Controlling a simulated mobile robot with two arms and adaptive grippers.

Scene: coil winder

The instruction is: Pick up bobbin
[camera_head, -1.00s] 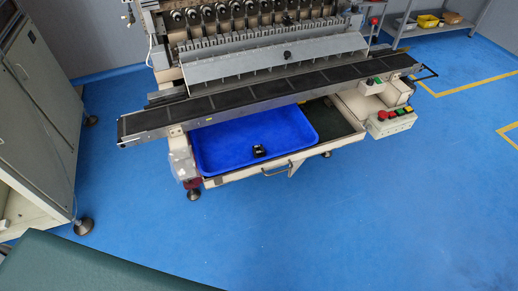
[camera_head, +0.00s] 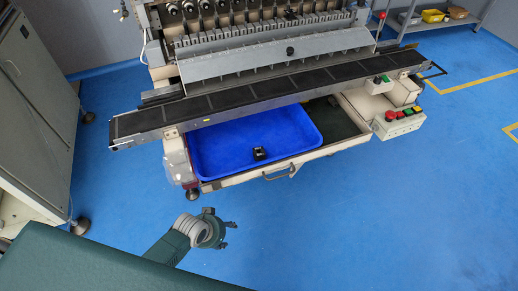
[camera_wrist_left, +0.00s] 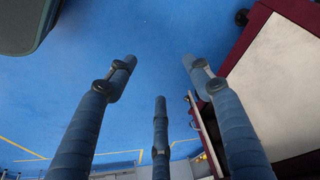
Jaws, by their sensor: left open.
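A small black bobbin (camera_head: 258,153) sits in the front right part of the blue tray (camera_head: 220,151), in the open drawer under the coil winder. It is too small to make out in detail. My left gripper (camera_head: 228,232) is low in the head view, in front of the drawer and to the left of the bobbin, well apart from it. In the left wrist view the left gripper (camera_wrist_left: 160,72) has its three fingers spread with nothing between them. The bobbin does not show in that view. My right gripper is not in view.
The drawer front with its handle (camera_head: 278,173) stands between the left gripper and the tray. A long dark belt (camera_head: 275,91) runs above the tray's back. A grey cabinet (camera_head: 38,110) stands at the left. The blue floor (camera_head: 380,220) in front is clear.

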